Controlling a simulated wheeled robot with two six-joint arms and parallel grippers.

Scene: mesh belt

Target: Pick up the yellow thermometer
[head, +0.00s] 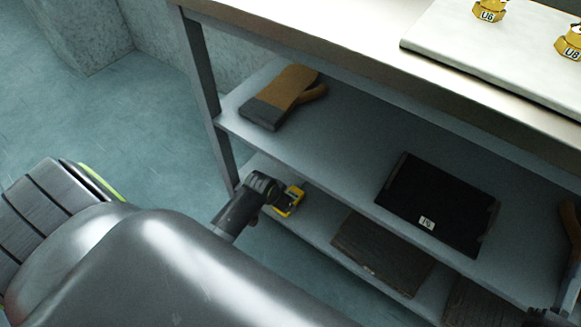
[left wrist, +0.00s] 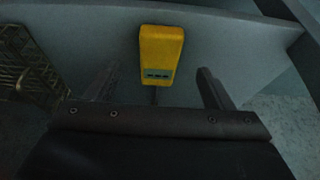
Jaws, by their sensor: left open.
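The yellow thermometer (head: 290,201) lies on the lower shelf of the bench, near its left end. It also shows in the left wrist view (left wrist: 161,50), as a yellow block with a grey strip bearing small dark marks and a thin dark stem at its near end. My left gripper (left wrist: 158,72) is open, with one finger on each side of the thermometer's near part and gaps on both sides. In the head view my left gripper (head: 277,198) is right beside the thermometer and partly hides it.
The upper shelf (head: 340,150) is above the thermometer, with brown-and-grey gloves (head: 275,97) and a black tray (head: 436,207) on it. A dark mesh piece (head: 382,251) lies right of the thermometer on the lower shelf. A bench leg (head: 199,70) stands at the left.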

